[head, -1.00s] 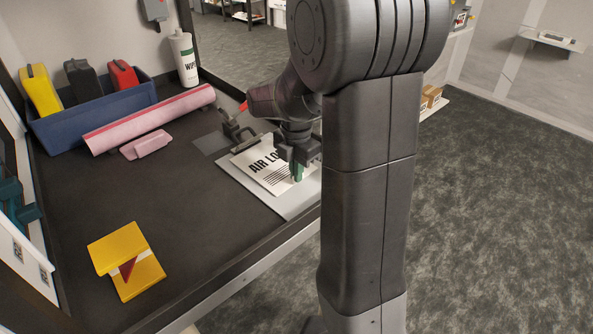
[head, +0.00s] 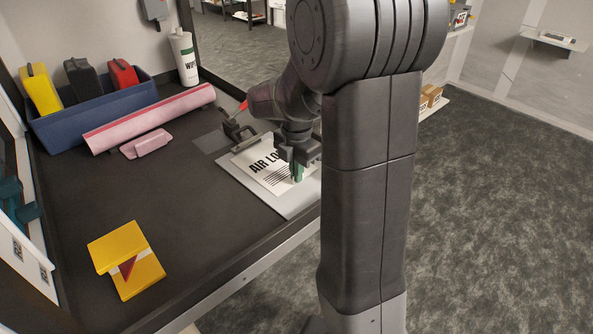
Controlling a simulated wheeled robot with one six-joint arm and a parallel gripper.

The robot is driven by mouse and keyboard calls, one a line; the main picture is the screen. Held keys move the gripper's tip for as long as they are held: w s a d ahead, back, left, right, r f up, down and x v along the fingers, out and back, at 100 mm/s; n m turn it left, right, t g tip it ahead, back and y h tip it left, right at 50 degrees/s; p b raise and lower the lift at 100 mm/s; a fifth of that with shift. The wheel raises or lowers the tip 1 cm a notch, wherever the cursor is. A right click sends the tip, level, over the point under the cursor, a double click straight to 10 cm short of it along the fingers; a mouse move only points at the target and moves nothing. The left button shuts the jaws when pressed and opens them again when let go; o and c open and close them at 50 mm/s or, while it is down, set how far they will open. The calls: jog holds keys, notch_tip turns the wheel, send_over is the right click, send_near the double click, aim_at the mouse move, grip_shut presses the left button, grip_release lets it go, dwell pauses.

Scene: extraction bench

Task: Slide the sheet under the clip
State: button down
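The white sheet (head: 264,166), printed with "AIR LO…" and dark lines, lies on a light grey board (head: 290,207) at the bench's right edge. The dark metal clip (head: 236,133) with a red-tipped lever stands at the board's far left end, just beyond the sheet's far edge. Whether the sheet's edge is under it is too small to tell. My gripper (head: 297,172) points down at the sheet's right part, with green at its tips. The tips look to be at or just above the sheet. Their gap and the sheet's right side are hidden by my arm.
A pink roll (head: 150,119) and a small pink block (head: 146,144) lie left of the clip. A yellow object (head: 127,262) lies at the front left. The middle bench is clear.

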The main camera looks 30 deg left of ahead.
jog(key=shift+f, duration=0.1)
dwell(0.3)
jog(key=c, duration=1.6)
grip_release()
notch_tip(320, 180, up, 14)
jog(key=shift+f, duration=0.1)
notch_tip(320, 180, down, 14)
jog(key=shift+r, duration=0.25)
jog(key=shift+r, duration=0.1)
